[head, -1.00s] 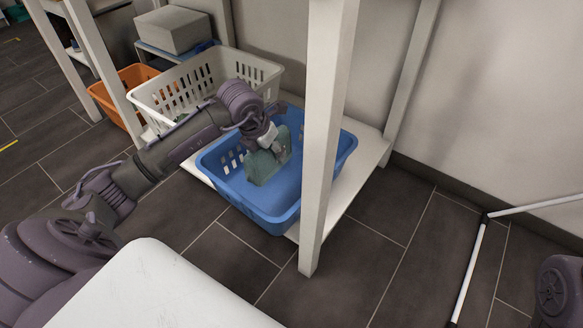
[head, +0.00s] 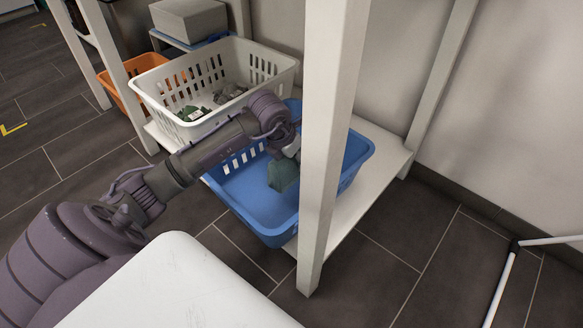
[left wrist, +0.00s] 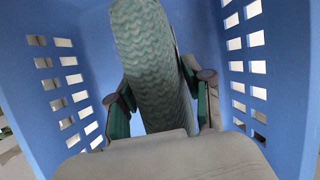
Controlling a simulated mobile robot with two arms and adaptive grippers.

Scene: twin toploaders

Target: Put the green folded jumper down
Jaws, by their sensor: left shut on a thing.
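The green folded jumper (head: 283,174) hangs inside the blue basket (head: 235,190) in the head view, partly hidden by my wrist and the white post. In the left wrist view the jumper (left wrist: 150,65) stands on edge between the fingers of my left gripper (left wrist: 165,100), which is shut on it. The blue basket's walls (left wrist: 90,60) surround it there. I cannot tell whether the jumper touches the basket floor. My right gripper is not in view.
A white basket (head: 150,92) with several garments stands beside the blue one, and an orange basket (head: 122,98) is behind. A white post (head: 322,190) rises close in front of the blue basket, which sits on a low white shelf (head: 385,168).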

